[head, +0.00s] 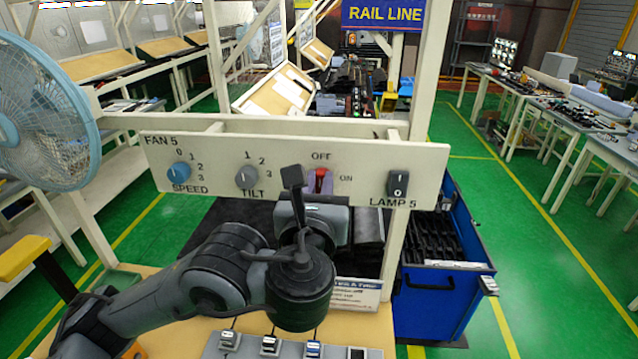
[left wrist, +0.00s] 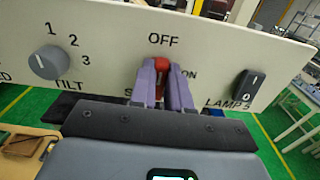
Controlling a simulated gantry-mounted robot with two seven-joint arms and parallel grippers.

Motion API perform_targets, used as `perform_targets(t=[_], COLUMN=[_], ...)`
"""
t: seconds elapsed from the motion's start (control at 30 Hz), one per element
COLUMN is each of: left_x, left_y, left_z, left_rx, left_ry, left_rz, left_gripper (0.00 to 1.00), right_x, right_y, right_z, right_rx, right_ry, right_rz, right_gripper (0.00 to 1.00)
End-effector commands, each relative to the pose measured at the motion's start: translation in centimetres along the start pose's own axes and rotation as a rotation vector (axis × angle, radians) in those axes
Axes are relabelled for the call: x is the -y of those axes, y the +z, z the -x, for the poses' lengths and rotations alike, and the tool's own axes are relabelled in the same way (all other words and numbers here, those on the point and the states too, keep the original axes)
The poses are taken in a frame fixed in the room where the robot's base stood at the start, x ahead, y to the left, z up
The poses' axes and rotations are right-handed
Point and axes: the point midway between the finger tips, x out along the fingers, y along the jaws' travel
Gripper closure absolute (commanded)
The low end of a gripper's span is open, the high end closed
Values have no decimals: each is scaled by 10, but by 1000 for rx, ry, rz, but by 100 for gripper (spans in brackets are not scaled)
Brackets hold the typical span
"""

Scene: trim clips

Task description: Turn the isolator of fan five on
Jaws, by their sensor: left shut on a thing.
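The red isolator handle (head: 321,176) sits on the cream FAN 5 panel (head: 350,153), between the TILT knob (head: 246,177) and the LAMP 5 switch (head: 398,185). OFF is printed above it and ON to its right. The handle looks roughly upright, toward OFF. In the left wrist view, the purple fingers of my left gripper (left wrist: 164,82) are shut on the red handle (left wrist: 161,64), one on each side. In the head view, my left gripper (head: 316,194) is in front of the panel, and my wrist hides the handle's lower part. My right gripper is not in view.
A SPEED knob (head: 178,172) is at the panel's left end. A blue fan (head: 42,115) stands at far left. Below is a bench with a row of small switches (head: 270,344). A blue cabinet (head: 440,290) is at lower right, with green floor beyond.

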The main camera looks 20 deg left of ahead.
Motion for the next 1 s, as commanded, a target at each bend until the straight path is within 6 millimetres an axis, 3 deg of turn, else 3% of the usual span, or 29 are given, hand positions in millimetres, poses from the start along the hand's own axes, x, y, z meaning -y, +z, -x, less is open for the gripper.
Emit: perform_targets(t=[0.37, 1.0], left_x=[2, 9], left_y=[4, 1], left_z=[0, 0], left_rx=[0, 1], left_ry=[0, 0], left_rz=[-205, -809], left_gripper=[100, 100], right_x=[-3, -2], right_y=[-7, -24], right_z=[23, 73], right_rx=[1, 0], right_ry=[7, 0], right_rz=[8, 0], right_gripper=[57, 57])
